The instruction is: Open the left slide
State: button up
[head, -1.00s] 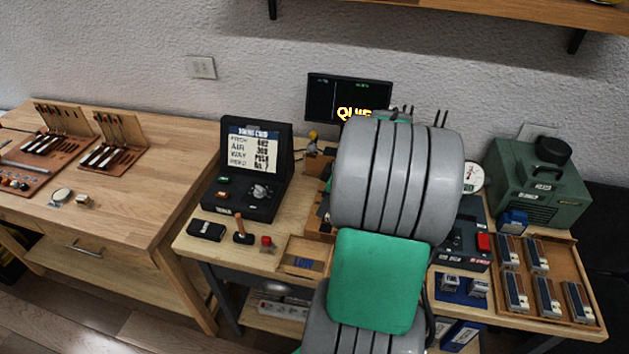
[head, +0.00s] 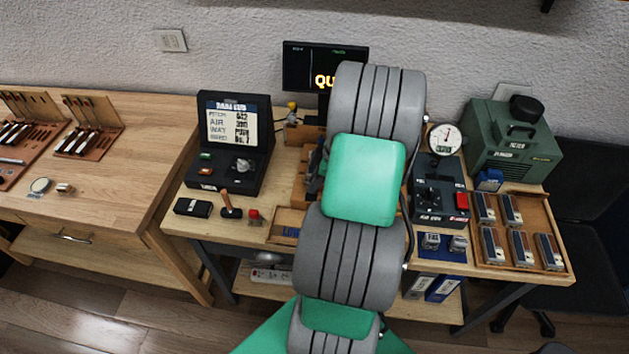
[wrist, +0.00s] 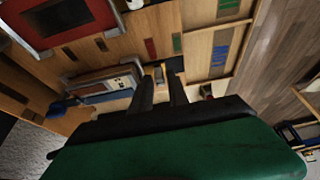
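I cannot tell for sure which part is the left slide. A wooden fixture (head: 300,133) with dark parts stands mid-bench in the head view, mostly hidden behind my arm. In the wrist view, a wood-and-metal assembly (wrist: 108,84) with a pale plate lies just left of my fingertips. My gripper (wrist: 160,82) points at the bench with its two dark fingers apart. A small yellow-and-grey piece (wrist: 159,74) shows in the gap beyond the fingertips; contact cannot be told. The head view hides my gripper behind my arm.
A tester with a printed card (head: 232,140) stands left of my arm. A dial gauge (head: 444,139), a dark control box (head: 438,202) and a wooden tray (head: 547,218) of several blocks are to the right. A shallow tray (head: 285,225) lies at the bench front.

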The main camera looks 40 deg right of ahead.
grip_shut()
jog(key=shift+d, duration=0.1)
dwell(1.1)
